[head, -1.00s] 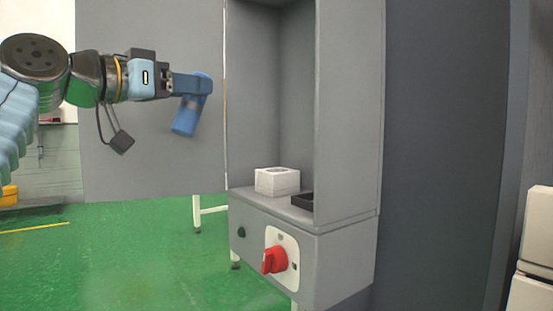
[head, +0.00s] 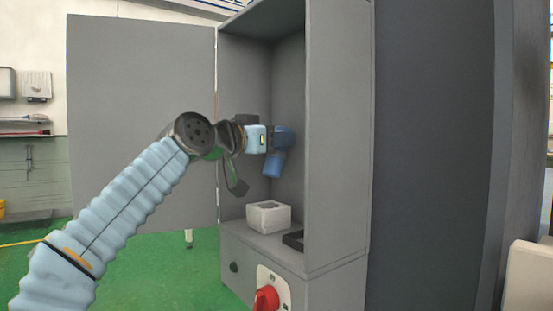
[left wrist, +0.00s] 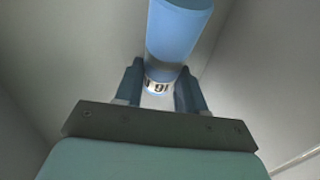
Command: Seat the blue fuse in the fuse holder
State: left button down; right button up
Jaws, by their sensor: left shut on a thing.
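My left gripper (head: 279,137) is inside the open grey cabinet, shut on the blue fuse (head: 273,164). The fuse hangs down from the fingers, slightly tilted, above the fuse holder and apart from it. In the left wrist view the fuse (left wrist: 178,35) sits between the two fingers (left wrist: 158,88), with a printed label band near the grip. The fuse holder (head: 257,219) is a white block with an opening in its top, standing on the cabinet floor. My right gripper is in neither view.
The cabinet's grey side wall (head: 340,130) stands right of the holder. A black tray (head: 293,240) lies on the cabinet floor beside the holder. A red rotary switch (head: 266,298) is on the front below. The open door (head: 140,120) is on the left.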

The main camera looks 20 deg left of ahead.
aim_at(268, 164)
pick_arm(q)
notch_tip(268, 164, down, 4)
jog(key=shift+f+b, duration=0.1)
jog(key=shift+b, duration=0.6)
jog(key=shift+w+d+f, duration=0.15)
jog(key=shift+f, duration=0.15)
jog(key=shift+f, duration=0.3)
jog(key=c, duration=0.7)
grip_release()
jog(key=shift+r, duration=0.1)
jog(key=b+v, duration=0.1)
jog(key=v, duration=0.3)
jog(key=b+v, duration=0.2)
jog(key=v, duration=0.3)
jog(key=b+v, duration=0.2)
jog(key=v, duration=0.2)
jog(key=shift+s+a+r, duration=0.25)
jog(key=shift+a+r, duration=0.05)
jog(key=shift+a, duration=0.15)
